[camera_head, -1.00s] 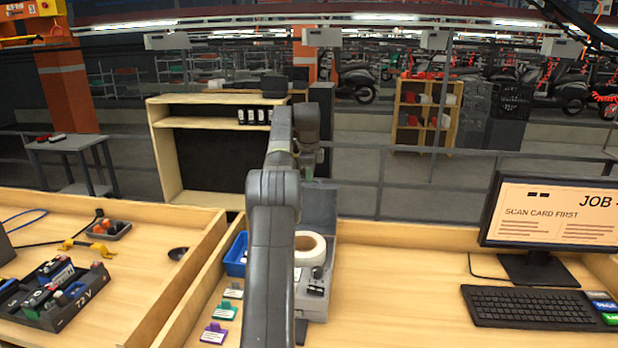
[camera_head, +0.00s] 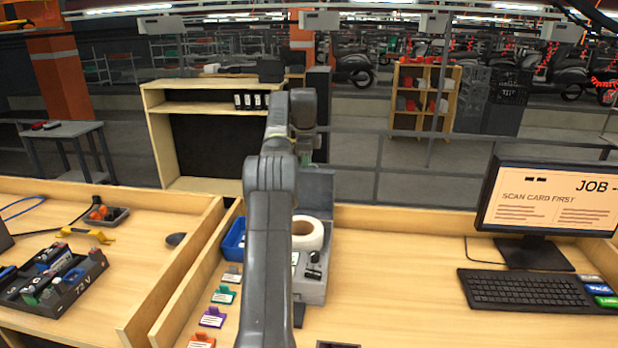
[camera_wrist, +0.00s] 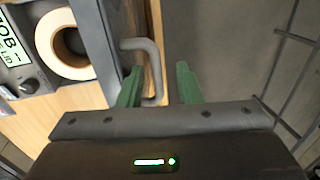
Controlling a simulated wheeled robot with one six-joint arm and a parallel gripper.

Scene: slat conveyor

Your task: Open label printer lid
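The label printer (camera_head: 312,288) is a grey box on the bench, partly hidden behind my arm. Its white label roll (camera_head: 308,234) is exposed and also shows in the wrist view (camera_wrist: 45,40). The grey lid (camera_head: 318,190) stands raised at the printer's back. In the wrist view the lid (camera_wrist: 100,35) is seen nearly edge-on, with a grey bent handle (camera_wrist: 150,46) on its outer side. My gripper (camera_wrist: 158,68) has its two green fingers apart. The handle's outer bar lies between them, nearer the left finger; contact is unclear.
A blue bin (camera_head: 233,240) and several coloured label cards (camera_head: 212,317) lie left of the printer. A monitor (camera_head: 545,205) and keyboard (camera_head: 525,290) stand at the right. A battery tray (camera_head: 60,280) is on the left bench. The bench between printer and keyboard is clear.

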